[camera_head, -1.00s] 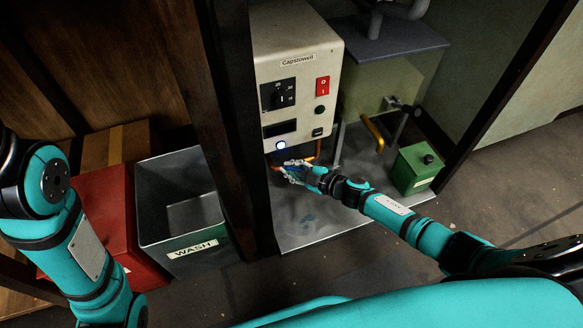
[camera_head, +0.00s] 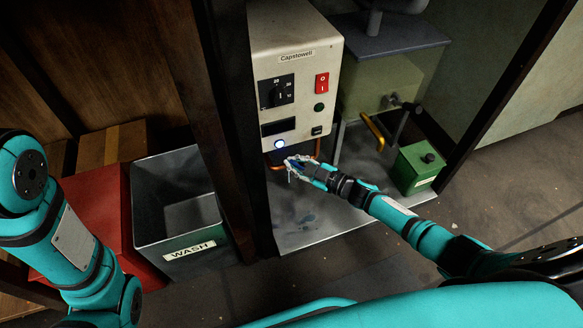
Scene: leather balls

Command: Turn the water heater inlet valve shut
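The water heater (camera_head: 294,45) is a cream box labelled "Capstowell" with a dial, a red switch and a lit blue-white lamp. Copper pipe (camera_head: 317,148) shows below its underside. My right gripper (camera_head: 292,165) is just under the heater at the pipes. A small blue part (camera_head: 296,170), possibly the inlet valve handle, shows between or behind its fingers. The fingers cover most of it, and I cannot tell whether they grip it. My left arm is at the left edge; its gripper is out of view.
A dark post (camera_head: 225,120) stands left of the heater. A grey bin labelled "WASH" (camera_head: 190,250) and a red box (camera_head: 95,215) are further left. A green box (camera_head: 415,172) and a greenish tank (camera_head: 375,85) stand on the right. The metal tray (camera_head: 310,230) below has bare room.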

